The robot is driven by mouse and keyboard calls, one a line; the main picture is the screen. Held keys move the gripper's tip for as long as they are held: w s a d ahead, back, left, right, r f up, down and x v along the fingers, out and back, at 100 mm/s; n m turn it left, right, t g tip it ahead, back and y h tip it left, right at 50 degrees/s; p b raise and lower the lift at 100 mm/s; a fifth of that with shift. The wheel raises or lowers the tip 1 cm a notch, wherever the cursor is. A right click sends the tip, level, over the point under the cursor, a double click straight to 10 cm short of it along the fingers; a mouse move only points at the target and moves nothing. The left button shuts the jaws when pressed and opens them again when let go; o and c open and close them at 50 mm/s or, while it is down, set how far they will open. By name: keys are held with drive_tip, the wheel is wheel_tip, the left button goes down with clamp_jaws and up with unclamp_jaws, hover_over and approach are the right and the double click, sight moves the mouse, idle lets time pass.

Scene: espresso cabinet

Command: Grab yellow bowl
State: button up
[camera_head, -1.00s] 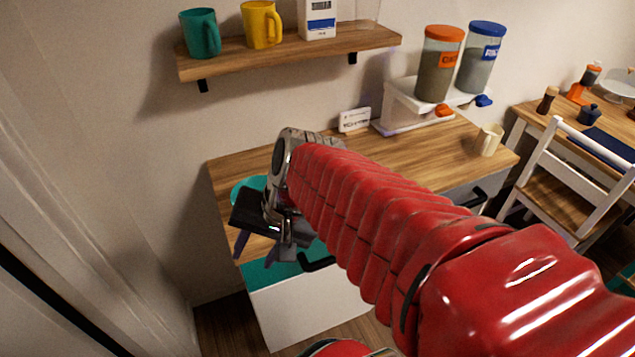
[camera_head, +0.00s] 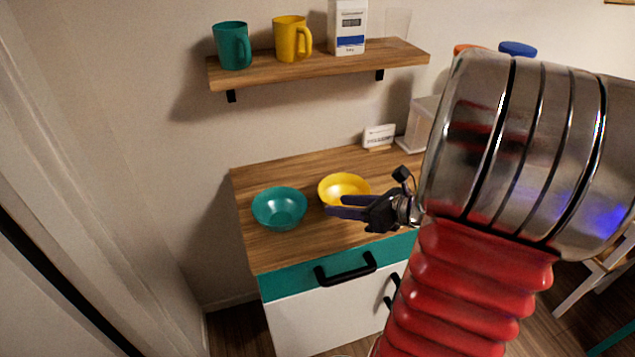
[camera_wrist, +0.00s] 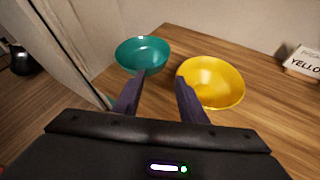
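The yellow bowl (camera_head: 344,187) stands upright on the wooden cabinet top, right of a teal bowl (camera_head: 279,208). In the wrist view the yellow bowl (camera_wrist: 212,83) is ahead and right of centre, with the teal bowl (camera_wrist: 143,54) at the left. My gripper (camera_head: 338,206) is at the front of the yellow bowl and hides part of its near side. Its two purple fingers (camera_wrist: 157,86) are apart with nothing held between them. The right finger overlaps the bowl's left edge in the wrist view; I cannot tell whether they touch.
The wooden cabinet top (camera_head: 262,244) has a teal drawer with a black handle (camera_head: 346,270). A small sign (camera_head: 379,136) stands at the back. Above, a wall shelf (camera_head: 300,65) holds a teal mug (camera_head: 232,46), a yellow mug (camera_head: 291,39) and a carton (camera_head: 347,27).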

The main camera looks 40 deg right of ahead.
drive_tip(key=s+d+f+m+t+h, duration=0.1)
drive_tip(key=s+d+m+h, duration=0.1)
drive_tip(key=d+m, duration=0.2)
drive_tip(key=s+d+f+m+t+h, duration=0.1)
drive_tip(key=s+d+m+h, duration=0.1)
drive_tip(key=d+m, duration=0.3)
drive_tip(key=d+h, duration=0.1)
drive_tip(key=d, duration=0.3)
drive_tip(key=shift+s+f, duration=0.35)
drive_tip(key=shift+f, duration=0.05)
drive_tip(key=shift+w, duration=0.15)
approach(359, 185)
drive_tip(key=shift+x, duration=1)
drive_tip(key=shift+w, duration=0.35)
drive_tip(key=shift+x, duration=2.6)
drive_tip(key=shift+d+f, duration=0.1)
drive_tip(key=shift+d, duration=0.05)
drive_tip(key=shift+s, duration=0.1)
drive_tip(key=shift+c, duration=0.5)
